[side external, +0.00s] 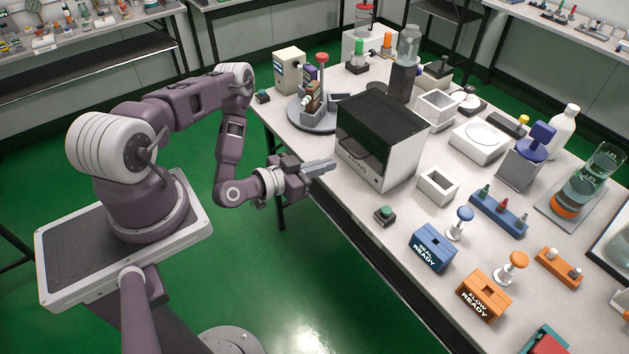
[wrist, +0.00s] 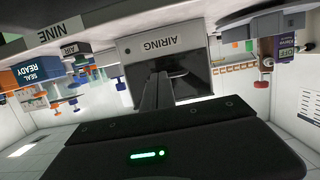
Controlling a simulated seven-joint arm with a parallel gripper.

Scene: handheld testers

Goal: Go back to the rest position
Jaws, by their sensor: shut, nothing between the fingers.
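My gripper (side external: 322,167) is in the left-middle of the side view, at the table's near edge, in front of the dark-fronted white box (side external: 400,150). Its fingers are together and hold nothing. In the wrist view my gripper (wrist: 158,92) shows shut, its fingers pointing at the box marked AIRING (wrist: 165,45), which appears upside down. There is a gap between the fingertips and the box in the side view, though its exact size is hard to tell.
The table (side external: 390,275) carries a green button (side external: 385,213), a blue SEAL READY box (side external: 433,247), an orange FLOW READY box (side external: 484,294) and a round grey stand (side external: 305,122) with testers. Open green floor (side external: 290,290) lies before the table.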

